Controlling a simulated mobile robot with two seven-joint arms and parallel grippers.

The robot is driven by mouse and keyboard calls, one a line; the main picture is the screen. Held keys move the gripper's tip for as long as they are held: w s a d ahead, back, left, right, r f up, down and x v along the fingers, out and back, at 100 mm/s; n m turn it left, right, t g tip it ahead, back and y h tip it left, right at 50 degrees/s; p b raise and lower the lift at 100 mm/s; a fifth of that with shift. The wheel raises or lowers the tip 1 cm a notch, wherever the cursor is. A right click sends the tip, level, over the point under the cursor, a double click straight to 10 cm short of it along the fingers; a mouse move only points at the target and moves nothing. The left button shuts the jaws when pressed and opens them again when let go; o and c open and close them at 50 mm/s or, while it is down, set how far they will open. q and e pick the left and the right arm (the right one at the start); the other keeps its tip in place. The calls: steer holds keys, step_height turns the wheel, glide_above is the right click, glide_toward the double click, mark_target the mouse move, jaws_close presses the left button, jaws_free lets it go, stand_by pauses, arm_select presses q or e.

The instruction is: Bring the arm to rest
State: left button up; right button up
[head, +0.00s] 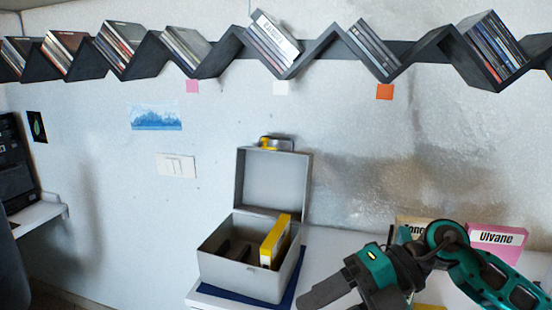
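My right arm, teal and black, comes in from the lower right. Its dark gripper (326,289) points left at the bottom edge, in front of and to the right of an open grey box (222,268). I cannot tell whether the fingers are apart, and I see nothing held in them. A yellow case (275,242) stands slightly tilted in the right part of the box. My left gripper is not in view.
A zigzag dark wall shelf (139,80) holds several leaning discs. The box stands on a blue mat (292,288) on a white table (338,246). A pink "Ulvane" box (497,241) stands behind my arm. A black device (14,165) is at far left.

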steer(key=w+a+r+m+t+y, duration=0.2)
steer(key=a+m+t+y, duration=0.2)
steer(key=m+t+y, duration=0.35)
steer(key=d+f+m+t+h, duration=0.65)
steer(key=f+m, duration=0.25)
steer(key=m, duration=0.2)
steer(key=d+f+m+t+h, duration=0.5)
steer(key=f+m+h, duration=0.35)
steer(key=m, duration=0.35)
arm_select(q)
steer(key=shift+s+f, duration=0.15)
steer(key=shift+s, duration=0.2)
arm_select(e)
steer(key=s+d+f+m+g+h, duration=0.3)
steer(key=s+f+g, duration=0.2)
steer(key=s+f, duration=0.4)
step_height(320, 180, down, 4)
steer(key=shift+s+d+r, duration=0.1)
steer(key=shift+s+d, duration=0.1)
steer(key=shift+s, duration=0.1)
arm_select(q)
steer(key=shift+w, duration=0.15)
arm_select(e)
steer(key=shift+m, duration=0.25)
